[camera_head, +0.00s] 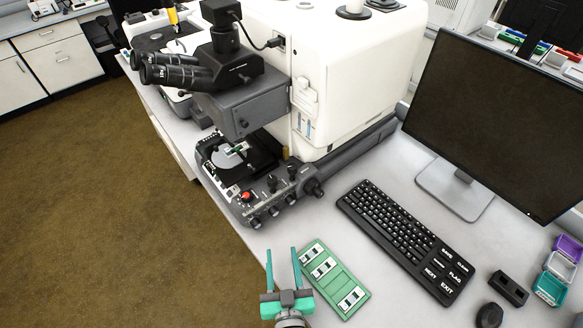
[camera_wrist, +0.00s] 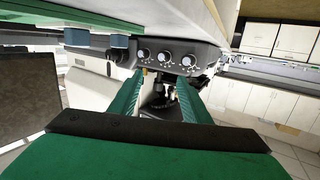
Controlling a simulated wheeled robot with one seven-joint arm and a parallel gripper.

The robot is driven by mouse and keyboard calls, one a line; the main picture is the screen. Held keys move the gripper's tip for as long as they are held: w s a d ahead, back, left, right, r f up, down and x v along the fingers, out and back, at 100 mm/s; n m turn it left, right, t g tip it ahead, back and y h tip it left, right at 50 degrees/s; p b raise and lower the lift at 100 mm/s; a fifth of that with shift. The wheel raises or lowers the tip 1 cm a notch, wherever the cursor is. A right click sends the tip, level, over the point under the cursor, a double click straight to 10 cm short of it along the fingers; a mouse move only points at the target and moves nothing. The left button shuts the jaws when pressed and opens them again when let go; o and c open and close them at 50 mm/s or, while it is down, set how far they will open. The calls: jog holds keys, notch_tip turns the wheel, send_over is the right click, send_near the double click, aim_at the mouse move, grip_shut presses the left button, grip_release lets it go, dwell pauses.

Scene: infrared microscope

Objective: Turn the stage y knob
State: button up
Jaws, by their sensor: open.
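The microscope (camera_head: 340,60) is a large white and dark grey body with a stage (camera_head: 232,155) under its head. Its dark base carries several black knobs: a front row (camera_head: 274,210), two upright ones (camera_head: 272,183) and a larger side knob (camera_head: 313,187). I cannot tell which is the stage y knob. Three white-marked front knobs (camera_wrist: 164,56) show in the wrist view, beyond my fingers. My gripper (camera_head: 281,252) has teal fingers, open and empty, in front of the base and apart from the knobs. It also shows in the wrist view (camera_wrist: 160,92).
A green slide tray (camera_head: 335,280) lies just right of my gripper. A keyboard (camera_head: 405,240), a monitor (camera_head: 490,120), a mouse (camera_head: 489,315) and small coloured trays (camera_head: 550,289) stand farther right. The bench's left edge borders open floor.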

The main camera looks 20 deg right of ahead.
jog(key=t, duration=0.1)
send_near(294, 172)
jog(key=w, duration=0.1)
jog(key=shift+n, duration=0.3)
jog(key=w, duration=0.3)
jog(key=w+d, duration=0.1)
jog(key=w, duration=0.2)
jog(key=w+d, duration=0.1)
jog(key=w, duration=0.2)
jog(key=shift+w, duration=0.65)
jog(key=shift+f, duration=0.1)
jog(key=c, duration=1)
